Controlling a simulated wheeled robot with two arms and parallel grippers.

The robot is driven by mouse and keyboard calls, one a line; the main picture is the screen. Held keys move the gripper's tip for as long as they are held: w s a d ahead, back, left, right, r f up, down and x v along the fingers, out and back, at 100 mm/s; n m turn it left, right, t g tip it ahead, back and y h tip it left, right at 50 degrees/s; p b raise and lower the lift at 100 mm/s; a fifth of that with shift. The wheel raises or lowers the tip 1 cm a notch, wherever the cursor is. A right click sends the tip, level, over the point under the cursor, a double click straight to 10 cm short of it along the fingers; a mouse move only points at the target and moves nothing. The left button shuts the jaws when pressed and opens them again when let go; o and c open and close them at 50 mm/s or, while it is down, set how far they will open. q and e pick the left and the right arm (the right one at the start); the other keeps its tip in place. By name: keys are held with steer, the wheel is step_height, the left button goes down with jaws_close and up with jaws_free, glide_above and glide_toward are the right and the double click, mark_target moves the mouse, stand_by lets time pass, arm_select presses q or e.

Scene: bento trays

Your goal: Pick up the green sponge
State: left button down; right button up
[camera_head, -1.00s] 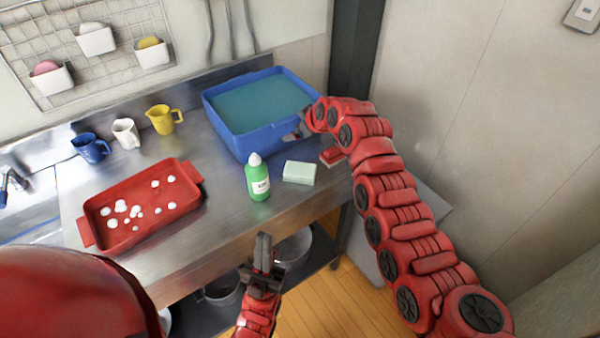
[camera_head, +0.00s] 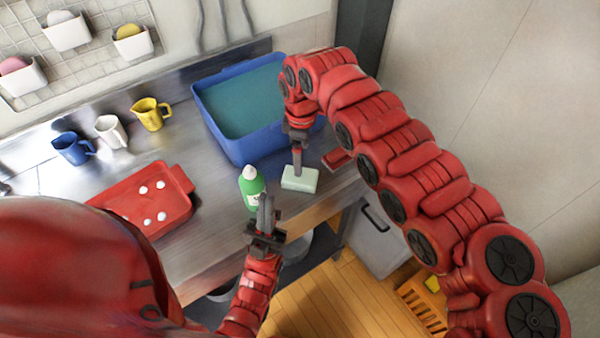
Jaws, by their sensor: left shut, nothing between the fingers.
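The pale green sponge (camera_head: 303,182) lies on the steel counter, right of the green bottle. My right gripper (camera_head: 297,170) points down at the sponge's back edge. Its fingers overlap in this view, so whether they are open or touch the sponge cannot be told. My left gripper (camera_head: 266,208) is shut and empty, pointing up in front of the green bottle (camera_head: 249,185) and hiding part of it.
A blue tub (camera_head: 240,150) of water stands behind the sponge. A red tray (camera_head: 182,215) with white bits lies left. Blue (camera_head: 72,148), white (camera_head: 110,130) and yellow (camera_head: 150,113) cups stand at the back. A small red object (camera_head: 336,158) lies right of the sponge.

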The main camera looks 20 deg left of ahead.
step_height(320, 180, down, 4)
steer(key=shift+w+f+p, duration=0.15)
steer(key=shift+f+p, duration=0.1)
steer(key=shift+p, duration=0.2)
steer(key=shift+a+f+p, duration=0.15)
steer(key=shift+f+p, duration=0.2)
steer(key=shift+f, duration=0.05)
step_height(320, 180, down, 4)
steer(key=shift+a+r+p, duration=0.1)
steer(key=shift+a+p, duration=0.05)
steer(key=shift+p, duration=0.5)
steer(key=shift+f, duration=0.5)
steer(key=c, duration=1.4)
steer(key=shift+o, duration=0.2)
step_height(320, 180, up, 9)
steer(key=b, duration=0.2)
steer(key=shift+b, duration=0.3)
steer(key=shift+r, duration=0.55)
